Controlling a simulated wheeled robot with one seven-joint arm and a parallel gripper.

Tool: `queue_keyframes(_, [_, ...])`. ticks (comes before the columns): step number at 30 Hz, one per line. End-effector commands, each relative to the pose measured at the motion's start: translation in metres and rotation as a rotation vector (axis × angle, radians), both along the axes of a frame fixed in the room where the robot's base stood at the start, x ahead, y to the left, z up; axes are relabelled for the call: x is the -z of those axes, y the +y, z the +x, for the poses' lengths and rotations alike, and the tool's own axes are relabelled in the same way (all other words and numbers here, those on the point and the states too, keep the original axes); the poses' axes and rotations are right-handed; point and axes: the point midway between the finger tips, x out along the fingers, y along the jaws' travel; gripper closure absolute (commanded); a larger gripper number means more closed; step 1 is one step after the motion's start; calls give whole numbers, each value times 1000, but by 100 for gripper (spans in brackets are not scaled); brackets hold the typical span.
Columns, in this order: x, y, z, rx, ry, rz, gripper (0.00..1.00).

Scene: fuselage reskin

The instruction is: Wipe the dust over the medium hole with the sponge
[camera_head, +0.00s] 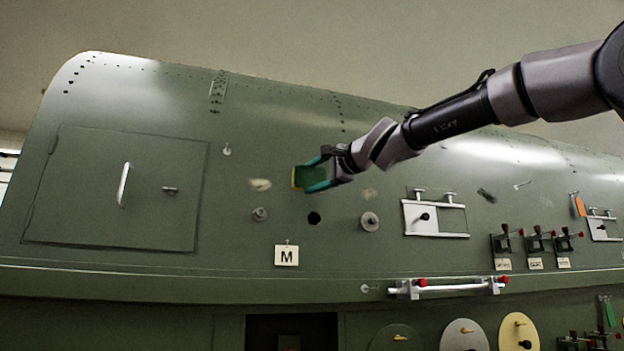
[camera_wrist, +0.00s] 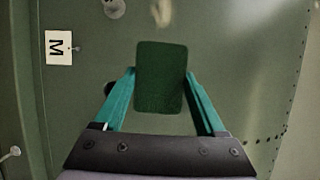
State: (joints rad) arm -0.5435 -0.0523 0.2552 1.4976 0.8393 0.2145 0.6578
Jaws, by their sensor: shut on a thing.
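My gripper (camera_head: 318,173) is shut on the sponge (camera_head: 310,178), which is dark green with a yellow face. The sponge is just above the black medium hole (camera_head: 314,218), over the M label (camera_head: 286,255). I cannot tell whether it touches the skin. In the wrist view the sponge (camera_wrist: 161,78) is between the teal fingers, and the left finger partly covers the hole. Any dust right behind the sponge is hidden. Pale dust smudges show to its left (camera_head: 260,185) and right (camera_head: 369,194).
A round grey plug (camera_head: 369,221) is right of the hole and a smaller knob (camera_head: 260,214) is left. A hatch with a handle (camera_head: 123,185) is at the far left. A white sliding bracket (camera_head: 435,218) and a red-ended bar (camera_head: 447,287) are to the right.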

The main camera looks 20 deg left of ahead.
Motion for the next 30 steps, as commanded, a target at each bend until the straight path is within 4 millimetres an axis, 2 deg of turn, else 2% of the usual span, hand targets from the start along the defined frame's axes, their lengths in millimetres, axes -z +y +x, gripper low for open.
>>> queue_keyframes(8, [0,-1,-1,0,0,0,72])
queue_keyframes(19, [0,-15,-25,0,0,0,72])
queue_keyframes(30, [0,-16,-25,0,0,0,72])
